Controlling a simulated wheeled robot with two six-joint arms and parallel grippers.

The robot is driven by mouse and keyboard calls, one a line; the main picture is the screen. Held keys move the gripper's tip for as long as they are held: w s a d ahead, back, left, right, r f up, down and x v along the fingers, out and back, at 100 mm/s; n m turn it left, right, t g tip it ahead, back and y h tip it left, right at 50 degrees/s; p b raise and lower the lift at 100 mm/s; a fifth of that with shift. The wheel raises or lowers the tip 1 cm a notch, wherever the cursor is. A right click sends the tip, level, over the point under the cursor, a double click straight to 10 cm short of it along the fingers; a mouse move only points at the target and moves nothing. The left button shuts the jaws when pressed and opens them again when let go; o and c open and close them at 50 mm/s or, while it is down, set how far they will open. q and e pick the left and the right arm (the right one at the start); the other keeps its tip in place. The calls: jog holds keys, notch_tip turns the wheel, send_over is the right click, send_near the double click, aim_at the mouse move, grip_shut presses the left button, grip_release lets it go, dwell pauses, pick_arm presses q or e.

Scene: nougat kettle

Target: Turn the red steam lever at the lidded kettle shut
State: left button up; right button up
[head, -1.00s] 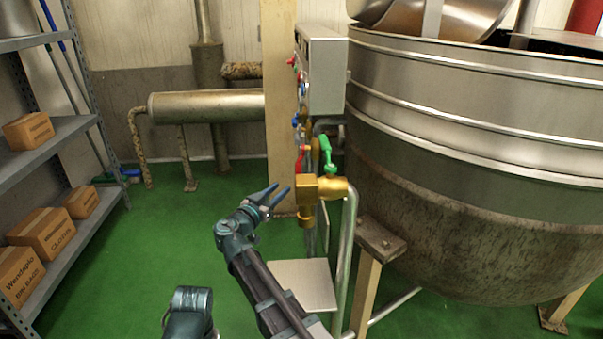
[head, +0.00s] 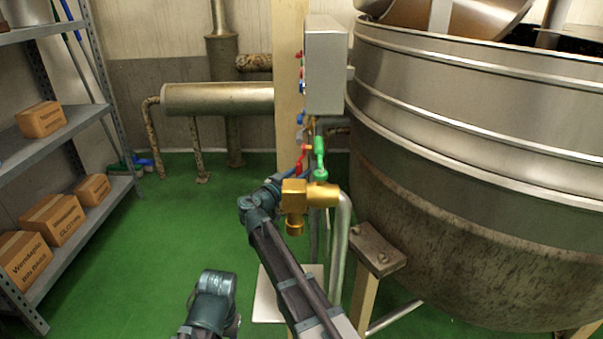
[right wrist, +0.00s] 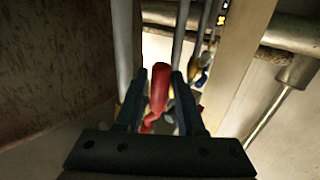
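The red steam lever (head: 302,160) stands roughly upright on the pipework left of the big steel kettle (head: 450,150), just left of a green lever (head: 319,160). In the right wrist view, the red lever (right wrist: 159,88) shows between the two dark fingers of my right gripper (right wrist: 157,95). The fingers are apart, with gaps on both sides of the lever. In the head view, my right gripper (head: 278,184) is beside the brass valve (head: 295,196), which hides part of its fingers.
A grey control box (head: 326,65) hangs above the levers by a beige post (head: 288,85). A metal pipe (head: 341,240) runs down from the brass valve. A shelf with cartons (head: 57,218) stands at left. Green floor between is clear.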

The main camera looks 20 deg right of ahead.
grip_shut()
dwell(1.3)
